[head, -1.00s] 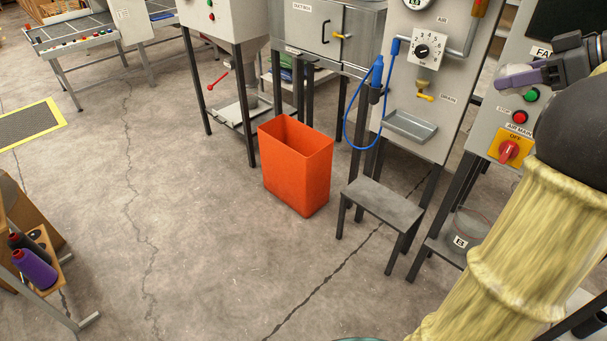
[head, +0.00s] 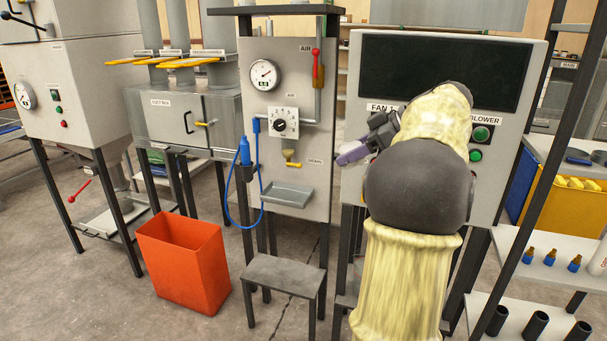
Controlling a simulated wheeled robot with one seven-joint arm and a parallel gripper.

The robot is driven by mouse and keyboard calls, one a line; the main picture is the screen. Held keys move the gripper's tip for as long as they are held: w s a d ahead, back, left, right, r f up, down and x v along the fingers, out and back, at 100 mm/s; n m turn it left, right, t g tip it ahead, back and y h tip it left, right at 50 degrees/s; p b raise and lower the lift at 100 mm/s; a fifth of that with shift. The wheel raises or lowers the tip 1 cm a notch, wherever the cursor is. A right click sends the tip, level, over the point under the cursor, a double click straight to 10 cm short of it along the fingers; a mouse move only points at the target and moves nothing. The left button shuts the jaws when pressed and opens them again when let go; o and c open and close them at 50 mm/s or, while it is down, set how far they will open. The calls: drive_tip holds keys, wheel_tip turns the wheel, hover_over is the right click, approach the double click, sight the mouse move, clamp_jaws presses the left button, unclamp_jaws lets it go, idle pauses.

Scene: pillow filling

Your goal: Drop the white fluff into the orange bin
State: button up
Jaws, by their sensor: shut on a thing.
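The orange bin (head: 186,262) stands on the floor left of centre, upright with its top open. I see only part of its inner walls; its bottom is hidden. My gripper (head: 348,157) is raised in front of the grey panels, to the right of the bin and well above it, pointing left. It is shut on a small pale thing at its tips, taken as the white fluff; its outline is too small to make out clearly. My forearm and wrist hide part of the fan panel behind.
A low grey stool (head: 284,277) stands just right of the bin. The air panel (head: 302,150) with a blue hose and small tray (head: 287,195) rises behind it. Machine legs stand behind the bin. Shelves with small bottles (head: 551,257) are at right. Floor in front of the bin is clear.

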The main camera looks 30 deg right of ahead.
drive_tip(key=w+f+n+b, duration=0.1)
drive_tip(key=w+f+b, duration=0.3)
drive_tip(key=f+b, duration=0.7)
drive_tip(key=w+a+f+n+g+y+b, duration=0.1)
drive_tip(key=w+f+b, duration=0.2)
drive_tip(key=f+b, duration=0.9)
drive_tip(key=w+f+y+b, duration=0.1)
drive_tip(key=w+f+b, duration=0.3)
drive_tip(key=f, duration=4.3)
drive_tip(key=b, duration=0.7)
drive_tip(key=shift+w+a+n+g+b, duration=0.2)
drive_tip(key=shift+w+n+g+b, duration=0.1)
drive_tip(key=shift+n+g+b, duration=0.1)
drive_tip(key=shift+f, duration=0.1)
